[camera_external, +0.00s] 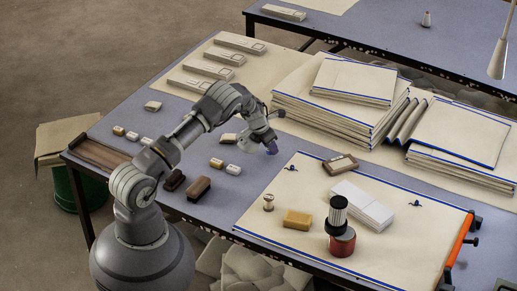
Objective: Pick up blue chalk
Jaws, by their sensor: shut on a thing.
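My gripper (269,137) hangs at the end of my arm over the middle of the blue-grey table (262,171), left of the stacks of folded cloth. It is shut on a small blue-purple piece, the blue chalk (272,147), which shows just below the fingertips. The fingers are small and partly hidden by the wrist. I cannot tell whether the chalk touches the table or is held just above it.
Pale and brown small blocks (232,169) lie left of the gripper. Folded cloth stacks (350,80) stand at the back right.

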